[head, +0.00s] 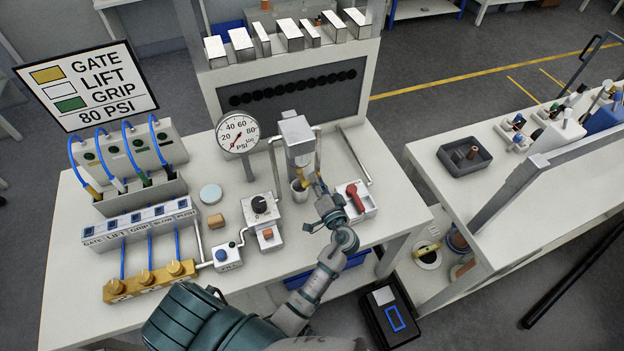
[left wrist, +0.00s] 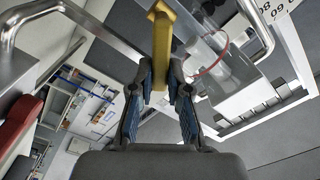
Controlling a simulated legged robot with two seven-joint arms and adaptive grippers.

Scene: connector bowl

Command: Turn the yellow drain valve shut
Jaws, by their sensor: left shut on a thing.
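The yellow drain valve lever (left wrist: 162,48) stands between the two blue-padded fingers of my left gripper (left wrist: 160,90) in the left wrist view. The fingers are shut on its near end. In the head view a little of the yellow valve (head: 305,183) shows below the grey filter housing (head: 296,136), above a small cup (head: 299,192). My left gripper (head: 319,186) is beside it, to its right, and partly hides it. The angle of the lever is hard to judge in the head view. My right gripper is not in view.
A pressure gauge (head: 238,133) stands left of the housing. A red-handled valve block (head: 356,197) is close to the right of my left gripper. A regulator box with a black knob (head: 259,205) is to the left. Metal pipes (head: 355,156) rise around the housing.

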